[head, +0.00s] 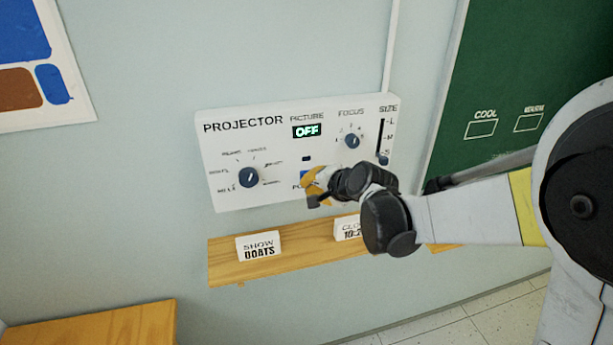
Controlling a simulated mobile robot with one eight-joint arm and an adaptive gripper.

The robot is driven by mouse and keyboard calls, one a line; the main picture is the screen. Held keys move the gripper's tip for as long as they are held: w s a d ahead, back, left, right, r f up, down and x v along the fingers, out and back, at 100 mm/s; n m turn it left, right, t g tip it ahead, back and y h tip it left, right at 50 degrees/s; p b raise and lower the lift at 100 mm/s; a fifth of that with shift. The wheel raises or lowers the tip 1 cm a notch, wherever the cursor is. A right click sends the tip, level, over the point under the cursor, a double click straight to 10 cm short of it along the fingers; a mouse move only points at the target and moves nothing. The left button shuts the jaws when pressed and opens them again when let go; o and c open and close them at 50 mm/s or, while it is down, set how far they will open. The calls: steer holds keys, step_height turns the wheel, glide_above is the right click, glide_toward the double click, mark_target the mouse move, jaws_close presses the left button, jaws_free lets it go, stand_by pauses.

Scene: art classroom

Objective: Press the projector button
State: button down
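The white projector panel (232,150) is on the wall, with knobs, a size slider and a small display (307,131) reading OFF under the word PICTURE. A blue button (305,175) shows on its lower middle, mostly hidden behind my gripper. My gripper (311,194), with yellow-orange parts, is right at the button's lower right in the picture. I cannot tell whether it touches the button or the panel. Its fingers are too small and overlapped to show whether they are open or shut.
A wooden shelf (300,257) runs below the panel, bearing a SHOW BOATS card (257,247) and a second card (347,229) partly hidden by my arm. A green chalkboard (510,75) is at the right. A wooden surface (100,328) is at the lower left.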

steer(key=shift+s, duration=0.1)
steer(key=s, duration=0.2)
steer(key=s+d, duration=0.1)
steer(key=s, duration=0.2)
steer(key=shift+s+d, duration=0.3)
steer(key=shift+d, duration=0.05)
